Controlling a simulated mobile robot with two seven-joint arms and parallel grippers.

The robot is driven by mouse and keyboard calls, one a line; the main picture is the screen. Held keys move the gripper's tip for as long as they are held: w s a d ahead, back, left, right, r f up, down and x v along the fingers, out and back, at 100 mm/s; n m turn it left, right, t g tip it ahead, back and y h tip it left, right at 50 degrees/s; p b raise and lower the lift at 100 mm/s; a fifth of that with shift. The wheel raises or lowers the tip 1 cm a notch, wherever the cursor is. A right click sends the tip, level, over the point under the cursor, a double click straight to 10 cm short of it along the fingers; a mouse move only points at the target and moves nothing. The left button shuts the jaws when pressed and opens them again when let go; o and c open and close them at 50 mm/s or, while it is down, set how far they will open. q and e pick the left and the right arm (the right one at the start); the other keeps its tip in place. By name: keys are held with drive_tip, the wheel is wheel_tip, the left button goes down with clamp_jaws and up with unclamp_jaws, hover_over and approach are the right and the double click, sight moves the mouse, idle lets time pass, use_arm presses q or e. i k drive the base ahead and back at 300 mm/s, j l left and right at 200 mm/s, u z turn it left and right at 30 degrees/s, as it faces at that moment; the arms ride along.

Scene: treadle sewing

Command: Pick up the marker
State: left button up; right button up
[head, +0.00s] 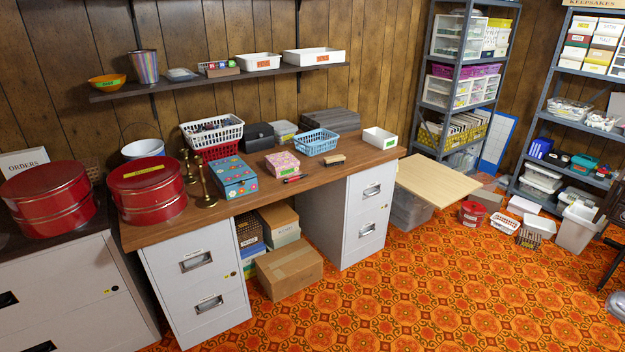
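A small dark marker (295,179) with a reddish part lies on the wooden desk top (318,176), near its front edge. It lies just in front of a pink patterned box (282,163) and to the right of a blue flowered box (234,177). Neither of my grippers shows in the head view.
A wooden brush (333,160) and a blue basket (316,143) stand to the right of and behind the marker. Brass candlesticks (205,190) and a red tin (147,190) stand at the left. White filing cabinets support the desk.

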sight(289, 180)
drive_tip(key=i+j+z, duration=0.2)
drive_tip(key=z, duration=0.2)
drive_tip(key=i+j+z, duration=0.1)
drive_tip(key=j+z, duration=0.3)
drive_tip(key=i+j+z, duration=0.15)
drive_tip(key=j, duration=0.3)
drive_tip(key=i+j+z, duration=0.1)
drive_tip(key=j, duration=0.35)
drive_tip(key=i+j, duration=0.1)
drive_tip(key=j, duration=0.35)
drive_tip(key=i+j, duration=0.1)
drive_tip(key=j, duration=0.35)
drive_tip(key=i+j, duration=0.15)
drive_tip(key=j, duration=0.3)
drive_tip(key=z, duration=0.05)
